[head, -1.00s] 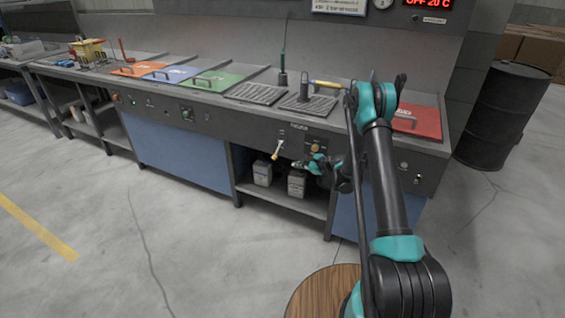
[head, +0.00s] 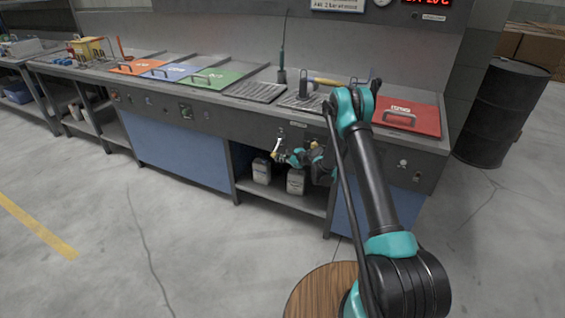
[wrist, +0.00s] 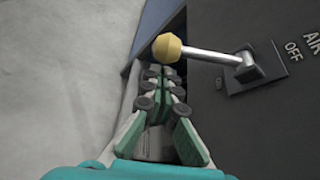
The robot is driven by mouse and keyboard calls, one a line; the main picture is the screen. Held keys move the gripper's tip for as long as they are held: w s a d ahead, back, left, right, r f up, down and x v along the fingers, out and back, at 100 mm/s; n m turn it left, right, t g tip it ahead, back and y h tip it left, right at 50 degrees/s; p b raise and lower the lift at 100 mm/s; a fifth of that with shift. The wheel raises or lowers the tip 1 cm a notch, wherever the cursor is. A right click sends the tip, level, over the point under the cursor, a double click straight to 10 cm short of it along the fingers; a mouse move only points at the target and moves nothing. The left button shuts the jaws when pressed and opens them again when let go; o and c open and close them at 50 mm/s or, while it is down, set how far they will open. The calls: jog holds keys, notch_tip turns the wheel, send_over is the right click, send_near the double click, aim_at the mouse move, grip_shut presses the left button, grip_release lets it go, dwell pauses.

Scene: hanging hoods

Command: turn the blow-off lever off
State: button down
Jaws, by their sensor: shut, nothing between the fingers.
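The blow-off lever (head: 278,147) is a pale metal arm with a yellow knob on the dark front panel of the bench; in the head view it slants down and left. In the wrist view the lever's metal arm (wrist: 212,55) runs left from its square plate, marked OFF and AIR, to the yellow knob (wrist: 167,47). My gripper (wrist: 165,73) is shut and empty, its fingertips just below the knob in that view; I cannot tell if they touch it. In the head view my gripper (head: 284,157) is right beside the lever's lower end.
Grey canisters (head: 262,172) stand on the shelf below the panel. Blue panels flank that open bay. Red (head: 408,116), green (head: 213,78), blue and orange lids lie on the bench top. A black drum (head: 500,112) stands at the right.

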jog(key=shift+s+a+r, duration=0.1)
jog(key=shift+r, duration=0.15)
jog(key=shift+s+a+r+m+g, duration=0.1)
jog(key=shift+s+r+m+g, duration=0.1)
jog(key=shift+r+m+g, duration=0.1)
dwell(0.5)
jog(key=r+m, duration=0.1)
jog(key=s+r+m+g, duration=0.1)
jog(key=r+g, duration=0.1)
jog(key=shift+s+a+r+m+y, duration=0.15)
jog(key=shift+s+a+m+y, duration=0.15)
jog(key=shift+m, duration=0.1)
notch_tip(320, 180, up, 5)
jog(key=m+g, duration=0.2)
send_over(273, 154)
jog(key=d, duration=0.2)
jog(key=shift+s+d+y, duration=0.2)
jog(key=shift+s+y, duration=0.1)
jog(key=shift+y, duration=0.1)
jog(key=shift+r, duration=0.1)
